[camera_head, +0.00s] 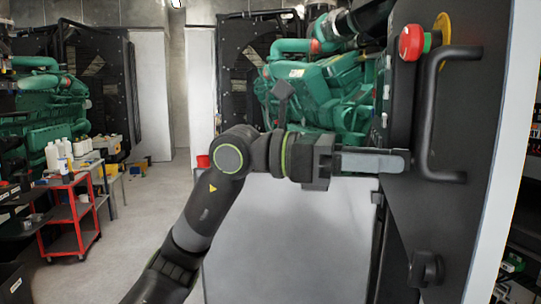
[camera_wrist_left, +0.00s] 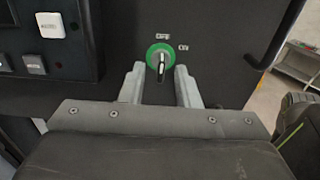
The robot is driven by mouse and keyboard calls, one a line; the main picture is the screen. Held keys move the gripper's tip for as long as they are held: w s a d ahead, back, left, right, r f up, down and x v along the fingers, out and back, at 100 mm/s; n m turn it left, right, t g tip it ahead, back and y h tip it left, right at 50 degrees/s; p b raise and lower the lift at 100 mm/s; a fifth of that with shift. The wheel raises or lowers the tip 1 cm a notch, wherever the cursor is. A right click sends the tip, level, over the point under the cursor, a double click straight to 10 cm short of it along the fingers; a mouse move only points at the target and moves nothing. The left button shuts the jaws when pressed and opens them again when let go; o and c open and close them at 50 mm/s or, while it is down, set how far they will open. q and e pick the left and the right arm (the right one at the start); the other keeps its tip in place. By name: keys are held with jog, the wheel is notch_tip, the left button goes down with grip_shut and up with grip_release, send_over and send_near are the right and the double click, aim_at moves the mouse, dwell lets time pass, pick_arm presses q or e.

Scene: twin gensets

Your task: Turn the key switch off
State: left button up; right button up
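The key switch (camera_wrist_left: 160,60) shows in the left wrist view as a green round plate with a dark, light-edged handle standing about upright. In the head view my left gripper (camera_head: 405,161) reaches right to the dark panel face, and the switch cannot be made out there. Whether the fingers touch the handle, I cannot tell. My right gripper is not in view.
A red emergency stop button (camera_head: 411,42) and a black bar handle (camera_head: 436,115) are on the dark cabinet. A white button (camera_wrist_left: 50,25) sits left of the switch. Green gensets (camera_head: 320,90) stand behind. A red cart (camera_head: 70,215) stands left, with open floor beside it.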

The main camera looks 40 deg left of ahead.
pick_arm(q)
jog(key=b+v, duration=1)
jog(key=v, duration=0.6)
jog(key=shift+a, duration=0.15)
